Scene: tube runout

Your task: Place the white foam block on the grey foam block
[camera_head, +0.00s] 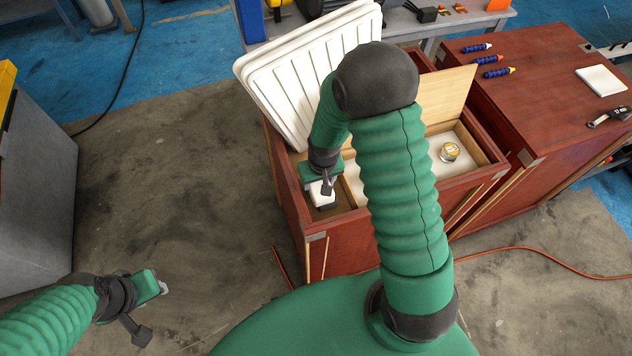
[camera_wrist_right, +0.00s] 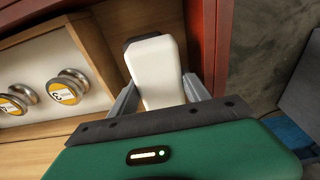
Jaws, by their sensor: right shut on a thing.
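The white foam block (camera_wrist_right: 158,72) is between the two fingers of my right gripper (camera_wrist_right: 160,95), which is shut on it. In the head view my right gripper (camera_head: 322,184) is inside the left part of the open red-brown cabinet, and the white block (camera_head: 321,195) shows below it. A dark grey piece (camera_head: 328,207), perhaps the grey foam block, shows just below the white block; its dark edge (camera_wrist_right: 129,44) shows at the white block's far end in the wrist view. I cannot tell whether they touch. My left gripper (camera_head: 150,300) is low at the left, away from the cabinet.
The cabinet (camera_head: 330,262) has wooden dividers and walls close around the right gripper. Round metal weights with yellow labels (camera_wrist_right: 68,88) stand in the neighbouring compartment. White panels (camera_head: 290,75) lean at the back. Blue tubes (camera_head: 487,60) lie on the right top.

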